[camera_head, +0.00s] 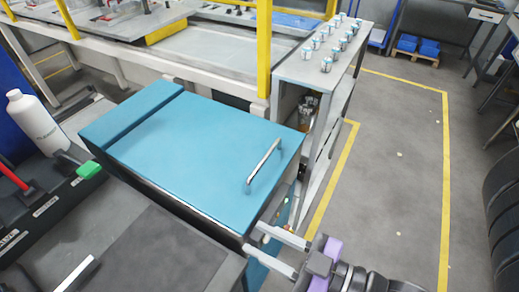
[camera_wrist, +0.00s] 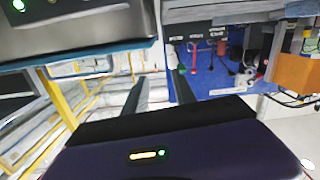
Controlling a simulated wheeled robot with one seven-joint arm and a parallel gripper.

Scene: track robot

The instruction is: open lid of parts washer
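The parts washer's blue lid (camera_head: 190,150) lies flat and looks closed in the head view. A metal bar handle (camera_head: 263,166) stands on the lid near its right edge. My gripper (camera_head: 252,238) is at the lower right, by the washer's near right corner. It is below and apart from the handle. Its two fingers are spread with nothing seen between them. In the wrist view my gripper (camera_wrist: 160,83) also shows two separated fingers. A grey box with a blue edge (camera_wrist: 110,50) shows at upper left there; I cannot tell which part it is.
A shelf cart (camera_head: 300,68) with several small cans stands behind the washer at right. A white bottle (camera_head: 38,124) and a dark tray of tools (camera_head: 45,215) are at left. Floor to the right (camera_head: 395,150) is clear, with a large tyre (camera_head: 505,200) at the far right.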

